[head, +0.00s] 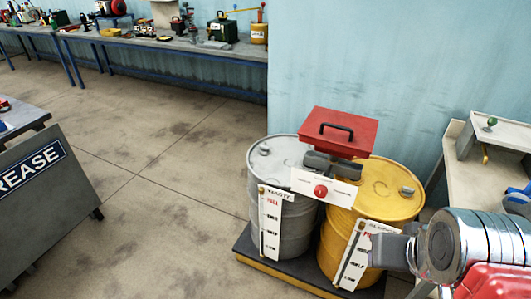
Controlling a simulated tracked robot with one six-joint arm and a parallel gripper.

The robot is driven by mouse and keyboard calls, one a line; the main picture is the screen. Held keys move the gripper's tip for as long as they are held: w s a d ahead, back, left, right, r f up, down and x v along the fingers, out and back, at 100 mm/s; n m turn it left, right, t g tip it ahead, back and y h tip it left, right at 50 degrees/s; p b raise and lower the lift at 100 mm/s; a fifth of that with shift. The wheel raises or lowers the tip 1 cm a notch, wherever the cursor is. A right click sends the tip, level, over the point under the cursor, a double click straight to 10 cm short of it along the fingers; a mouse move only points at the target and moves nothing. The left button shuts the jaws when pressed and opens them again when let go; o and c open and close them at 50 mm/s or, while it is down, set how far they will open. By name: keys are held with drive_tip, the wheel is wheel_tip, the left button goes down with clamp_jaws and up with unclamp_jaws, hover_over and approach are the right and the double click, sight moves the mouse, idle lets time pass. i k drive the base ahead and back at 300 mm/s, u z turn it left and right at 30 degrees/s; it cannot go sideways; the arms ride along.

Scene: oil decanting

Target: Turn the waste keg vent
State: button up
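The waste keg (285,220) is a grey drum with a white level strip marked WASTE and FULL on its front. A small pale fitting (264,149), which looks like its vent, sits on the left of its lid. My arm enters at the lower right with a ribbed silver joint. A grey block at its left end, which looks like part of my gripper (392,251), overlaps the front right of the yellow drum (375,200). It is well to the right of the waste keg and apart from it. Its fingertips are not clearly visible.
Both drums stand on a dark pallet (243,250) with yellow edging. A red lid with a handle (338,132) and a white panel with a red knob (320,191) sit between them. A bench (490,180) is at right, a GREASE board (45,200) at left. Floor between is clear.

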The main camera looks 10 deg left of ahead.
sight(263, 148)
drive_tip(key=k, duration=0.9)
drive_tip(key=u, duration=0.15)
drive_tip(key=i, duration=0.65)
drive_tip(key=u, duration=0.75)
drive_tip(key=i, duration=0.85)
drive_tip(key=u, duration=0.65)
drive_tip(key=i, duration=0.95)
drive_tip(key=u, duration=0.2)
